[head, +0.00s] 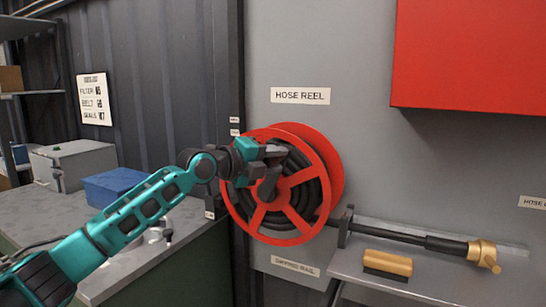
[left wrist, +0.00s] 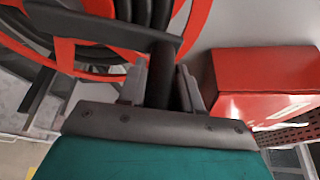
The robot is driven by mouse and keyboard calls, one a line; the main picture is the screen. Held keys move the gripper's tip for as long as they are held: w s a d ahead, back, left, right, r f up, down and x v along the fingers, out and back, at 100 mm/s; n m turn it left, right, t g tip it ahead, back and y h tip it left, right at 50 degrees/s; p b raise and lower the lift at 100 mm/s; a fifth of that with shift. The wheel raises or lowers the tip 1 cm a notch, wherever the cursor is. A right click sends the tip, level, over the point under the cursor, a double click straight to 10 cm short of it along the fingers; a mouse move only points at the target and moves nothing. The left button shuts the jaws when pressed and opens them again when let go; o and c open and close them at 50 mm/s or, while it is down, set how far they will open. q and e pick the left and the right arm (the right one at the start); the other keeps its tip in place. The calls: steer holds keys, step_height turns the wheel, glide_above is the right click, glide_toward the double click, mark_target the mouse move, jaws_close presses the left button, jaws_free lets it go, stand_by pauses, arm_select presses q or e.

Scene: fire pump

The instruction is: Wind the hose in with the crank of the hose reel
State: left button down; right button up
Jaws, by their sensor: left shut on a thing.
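The red hose reel (head: 311,190) with black hose wound inside it is mounted on the grey wall panel in the head view. My left gripper (head: 272,155) is at the upper part of the reel's front face. In the left wrist view its fingers (left wrist: 163,88) are closed around the dark crank handle (left wrist: 161,70), which joins a dark crank arm (left wrist: 105,31) across the reel. The hose (head: 395,236) leaves the reel to the right and ends in a brass nozzle (head: 483,254). My right gripper is not in view.
A shelf (head: 350,265) below the hose carries a yellow-topped brush-like block (head: 388,262). A red box (head: 470,55) is on the wall at upper right. A bench at left holds a blue box (head: 112,187) and a grey case (head: 75,163).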

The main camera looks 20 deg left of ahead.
arm_select(q)
steer(key=shift+d, duration=0.15)
stand_by(0.3)
steer(key=c, duration=0.8)
jaws_free()
steer(key=shift+c, duration=0.2)
steer(key=shift+s+a, duration=0.2)
steer(key=shift+s, duration=0.05)
steer(key=b+v, duration=0.2)
steer(key=v, duration=1)
steer(key=shift+s, duration=0.2)
